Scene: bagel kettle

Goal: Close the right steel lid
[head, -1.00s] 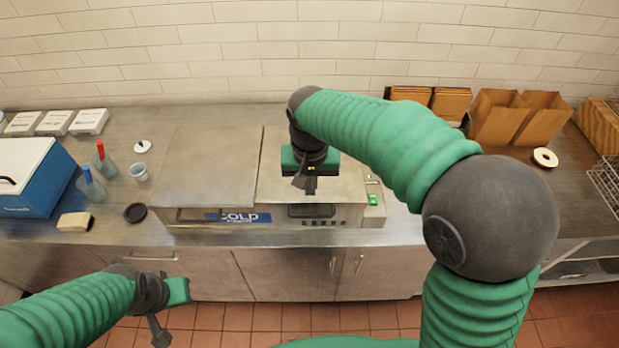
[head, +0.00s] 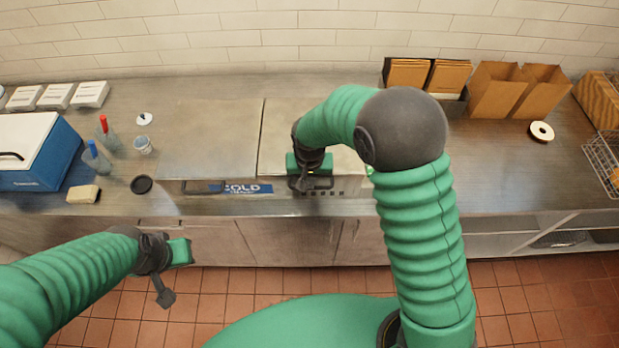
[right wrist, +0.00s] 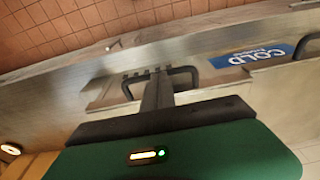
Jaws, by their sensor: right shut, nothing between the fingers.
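The right steel lid (head: 283,125) lies flat over the right half of the cold unit, level with the left steel lid (head: 210,135) beside it. Part of it is hidden behind my right arm. My right gripper (head: 302,184) is shut and empty at the lid's front edge, by its dark handle (head: 322,183). In the right wrist view, the closed fingers (right wrist: 157,92) overlap the black handle (right wrist: 185,75); I cannot tell whether they touch it. My left gripper (head: 165,285) hangs in front of the counter, away from the lids; its jaw state is unclear.
A blue cooler (head: 35,150), bottles and small cups stand on the left of the counter. Paper bags (head: 510,90), a tape roll (head: 541,132) and a wire basket (head: 602,160) are at the right. The counter right of my right arm is mostly clear.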

